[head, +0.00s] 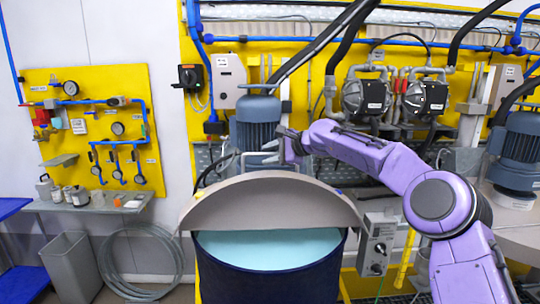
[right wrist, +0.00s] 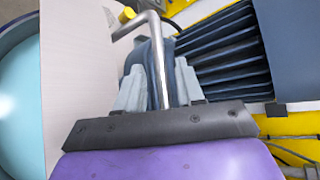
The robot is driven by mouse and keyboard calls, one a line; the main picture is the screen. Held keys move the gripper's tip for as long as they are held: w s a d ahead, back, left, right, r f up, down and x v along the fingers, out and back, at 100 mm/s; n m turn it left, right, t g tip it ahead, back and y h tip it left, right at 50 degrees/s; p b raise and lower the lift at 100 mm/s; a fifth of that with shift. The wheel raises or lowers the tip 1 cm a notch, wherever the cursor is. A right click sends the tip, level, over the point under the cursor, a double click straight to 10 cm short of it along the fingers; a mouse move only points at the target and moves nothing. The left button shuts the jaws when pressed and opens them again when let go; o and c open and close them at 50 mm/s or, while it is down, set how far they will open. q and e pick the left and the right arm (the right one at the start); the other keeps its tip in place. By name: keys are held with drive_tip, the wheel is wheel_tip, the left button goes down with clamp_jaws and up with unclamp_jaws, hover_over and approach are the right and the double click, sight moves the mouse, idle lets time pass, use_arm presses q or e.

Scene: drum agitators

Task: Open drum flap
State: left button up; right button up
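The drum (head: 268,282) is dark blue and stands at the bottom middle of the head view, with pale teal contents (head: 275,243) showing. Its grey-beige flap (head: 270,205) stands raised, its rounded edge upward. In the right wrist view the flap is the pale panel (right wrist: 75,80) left of the fingers. My right gripper (head: 280,147) is behind the flap's top edge, by the blue motor. In the wrist view the bent metal handle (right wrist: 158,50) runs between its grey fingers (right wrist: 160,88), which look apart with gaps beside the bar. My left gripper is not in view.
The blue agitator motor (head: 258,122) stands right behind the flap, close to my right gripper. A grey control box (head: 377,243) is right of the drum. Pumps (head: 365,97) and pipes line the yellow wall panel. A hose coil (head: 140,262) and grey bin (head: 72,267) are at left.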

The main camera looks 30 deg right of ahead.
drive_tip(key=shift+s+d, duration=0.1)
drive_tip(key=shift+s, duration=0.05)
drive_tip(key=b+v, duration=0.4)
drive_tip(key=v, duration=0.6)
drive_tip(key=shift+s, duration=0.2)
drive_tip(key=shift+r, duration=0.1)
